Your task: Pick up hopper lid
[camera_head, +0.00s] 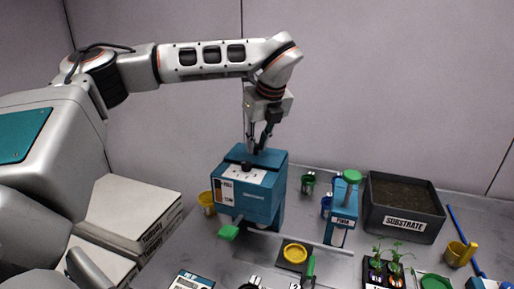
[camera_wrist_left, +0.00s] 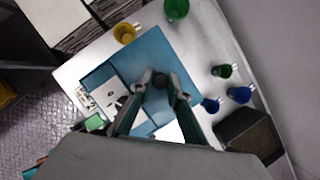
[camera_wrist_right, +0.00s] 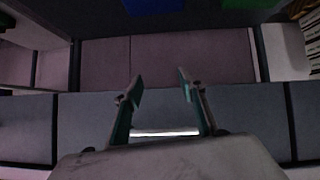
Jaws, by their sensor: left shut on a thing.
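The blue hopper lid (camera_head: 272,158) is the flat top of the blue machine (camera_head: 262,200) in the head view. In the left wrist view the lid (camera_wrist_left: 150,50) is a flat blue panel with a round dark knob (camera_wrist_left: 160,81). My left gripper (camera_head: 257,149) points down at the lid from above. In the left wrist view its fingers (camera_wrist_left: 163,83) are on both sides of the knob, shut on it. The lid appears to sit on the machine; no gap shows. My right gripper (camera_wrist_right: 157,88) is open and empty in its wrist view, away from the machine.
A black substrate box (camera_head: 405,215) and a blue dispenser (camera_head: 341,212) stand to the right. A yellow cup (camera_head: 207,202) is left of the machine, a green cup (camera_head: 308,183) right of it. A yellow dish (camera_head: 295,253) and seedlings (camera_head: 388,262) are in front. The wall behind is clear.

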